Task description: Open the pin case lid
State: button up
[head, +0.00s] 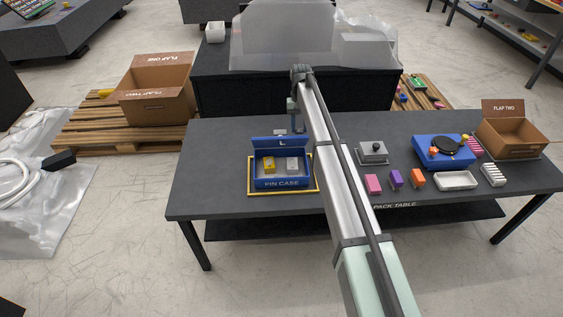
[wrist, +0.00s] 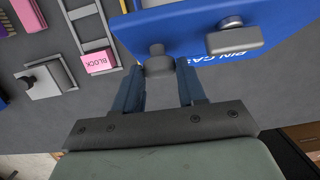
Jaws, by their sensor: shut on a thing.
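The blue pin case (head: 282,184) sits on the left half of the pack table inside a yellow outline. Its blue lid (head: 266,145) stands raised along the back edge, so the inside shows. A yellow piece (head: 268,166) and a grey piece (head: 292,165) lie in the case. My gripper (head: 296,128) is at the back of the case, by the raised lid. In the wrist view, my gripper (wrist: 159,78) has its fingers on either side of a grey knob (wrist: 157,60) against the blue surface. The arm hides part of the head view.
To the right stand a grey box with a knob (head: 372,150), several coloured blocks (head: 396,180), a blue fixture (head: 435,154), a white tray (head: 457,181) and a carton (head: 512,138). An open carton (head: 155,95) stands on a pallet at left. The table left of the case is clear.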

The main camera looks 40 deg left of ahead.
jog(key=shift+w+a, duration=0.1)
jog(key=shift+w+a+r, duration=0.25)
jog(key=shift+w+a, duration=0.6)
jog(key=shift+w, duration=0.05)
jog(key=shift+w+a+g, duration=0.3)
jog(key=shift+w+a, duration=0.75)
